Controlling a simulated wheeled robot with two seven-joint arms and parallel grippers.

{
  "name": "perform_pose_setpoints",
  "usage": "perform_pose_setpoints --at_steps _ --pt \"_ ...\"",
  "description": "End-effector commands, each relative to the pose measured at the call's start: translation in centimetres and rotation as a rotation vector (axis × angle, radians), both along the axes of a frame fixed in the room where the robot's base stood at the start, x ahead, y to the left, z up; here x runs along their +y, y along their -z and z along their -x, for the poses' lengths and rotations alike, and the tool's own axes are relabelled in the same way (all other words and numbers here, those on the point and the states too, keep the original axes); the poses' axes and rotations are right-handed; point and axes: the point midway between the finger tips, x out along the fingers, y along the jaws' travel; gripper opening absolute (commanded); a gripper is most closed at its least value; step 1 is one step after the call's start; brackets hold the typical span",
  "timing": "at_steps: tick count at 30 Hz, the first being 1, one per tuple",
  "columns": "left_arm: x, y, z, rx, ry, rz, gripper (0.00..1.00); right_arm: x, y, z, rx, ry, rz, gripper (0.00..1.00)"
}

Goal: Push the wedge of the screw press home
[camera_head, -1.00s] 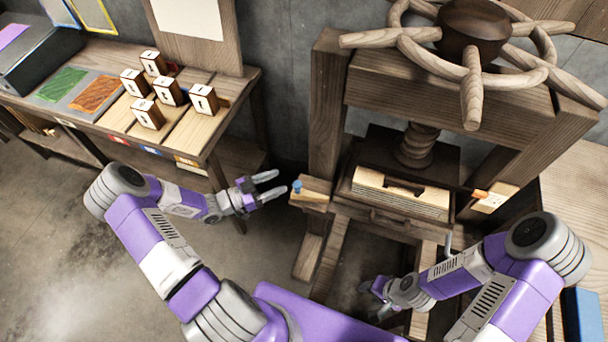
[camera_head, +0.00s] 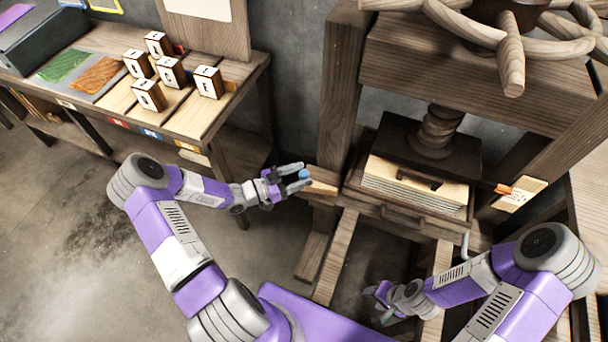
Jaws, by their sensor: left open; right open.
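The wooden screw press (camera_head: 342,95) stands at the right, its dark screw (camera_head: 437,130) above a pale layered stack (camera_head: 415,190). The light wooden wedge (camera_head: 322,187) sticks out at the press's left side. Its blue knob (camera_head: 304,174) shows between the fingers of my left gripper (camera_head: 300,178). The fingers are open on either side of the knob; whether they touch it I cannot tell. My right gripper (camera_head: 378,300) is low in front of the press, away from the wedge, small and partly blurred in view.
A wooden bench (camera_head: 205,125) at the upper left holds several lettered blocks (camera_head: 170,72) and green and orange patches. A tag with an orange piece (camera_head: 520,194) is at the press's right side. The floor (camera_head: 75,200) at left is clear.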

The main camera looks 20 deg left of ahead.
Motion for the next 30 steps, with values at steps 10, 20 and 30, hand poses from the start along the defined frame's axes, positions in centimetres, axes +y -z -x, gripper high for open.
perform_pose_setpoints --at_steps 10,20,30 --pt "-1.16 -0.01 -1.33 0.000 -0.001 0.000 0.57 -0.01 0.36 0.00 0.000 0.000 0.000 0.48" --pt "-1.14 -0.01 -1.28 0.000 0.000 0.000 0.24 0.00 0.35 0.01 0.000 0.000 0.000 0.48" --pt "-1.13 -0.01 -1.25 0.000 -0.001 0.000 0.00 0.00 0.34 0.00 0.000 0.000 0.000 0.48"
